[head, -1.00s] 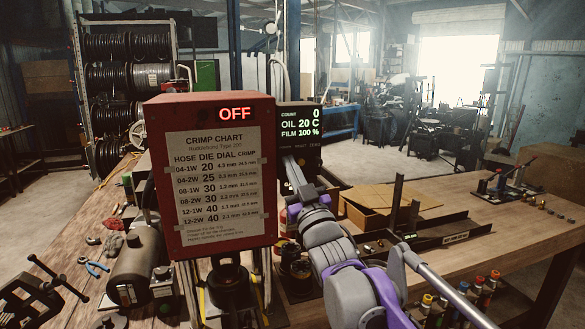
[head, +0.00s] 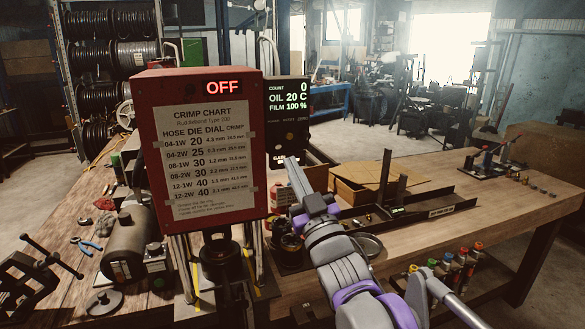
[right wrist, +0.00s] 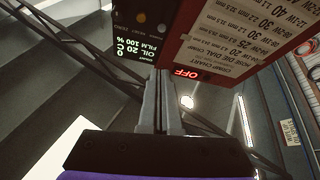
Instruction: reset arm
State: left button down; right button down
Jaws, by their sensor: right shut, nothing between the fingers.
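My right arm comes in from the bottom right in the head view. Its gripper (head: 291,165) points up and away, just right of the red crimper box (head: 207,150) and in front of the black display panel (head: 292,115). In the right wrist view the two fingers (right wrist: 158,85) lie together, shut and empty. The crimper box (right wrist: 245,35) and the display panel (right wrist: 140,30) show beyond them in that view. The box reads OFF, and the panel reads count 0, oil 20 C, film 100 %. My left gripper is in neither view.
A cardboard box (head: 365,184) and a dark rail tray (head: 432,208) lie right of the arm on the wooden bench (head: 510,205). Blue pliers (head: 88,244) and a vise (head: 28,280) are at left.

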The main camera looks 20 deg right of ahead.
notch_tip(320, 180, down, 13)
jog(key=s+d+m+g+h, duration=0.1)
jog(key=s+m+g+h, duration=0.15)
jog(key=g, duration=0.25)
jog(key=s+f+g, duration=0.6)
jog(key=s+f, duration=0.5)
jog(key=f, duration=0.4)
jog(key=s+a+f+m+g, duration=0.1)
jog(key=s+f+g, duration=0.5)
jog(key=s+f, duration=0.5)
notch_tip(320, 180, down, 4)
jog(key=shift+s+r+g, duration=0.15)
jog(key=shift+s+g, duration=0.05)
jog(key=shift+g, duration=0.2)
